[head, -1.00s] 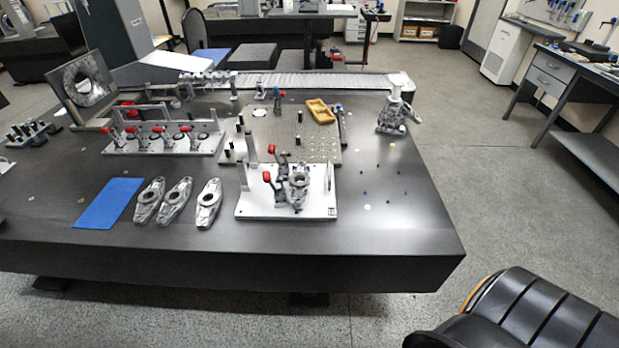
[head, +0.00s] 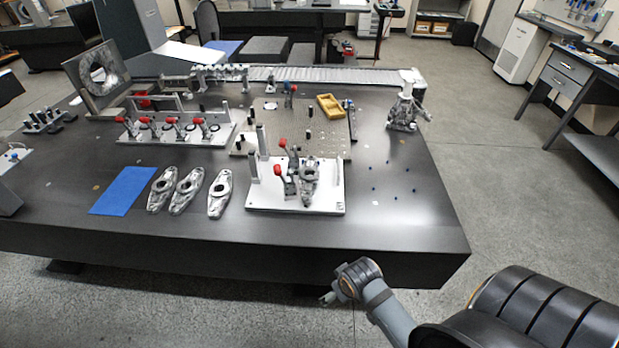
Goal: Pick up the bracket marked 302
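Three grey metal brackets, each with a round hole, lie in a row near the table's front edge: a left one (head: 161,190), a middle one (head: 186,191) and a right one (head: 220,194). A similar grey part (head: 309,182) sits in the white clamp fixture (head: 325,205) to their right. No number is legible on any bracket, so I cannot tell which is 302. My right arm comes in from the lower right. Its wrist end (head: 329,298) is in front of the table edge, apart from the brackets; its fingers cannot be made out. My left gripper is out of view.
A blue mat (head: 123,191) lies left of the brackets. A fixture with several red-handled clamps (head: 177,131) stands behind them. A perforated plate (head: 332,142) with a yellow tray (head: 330,106) lies farther back. Small blue pins (head: 394,190) dot the right side. The front strip is clear.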

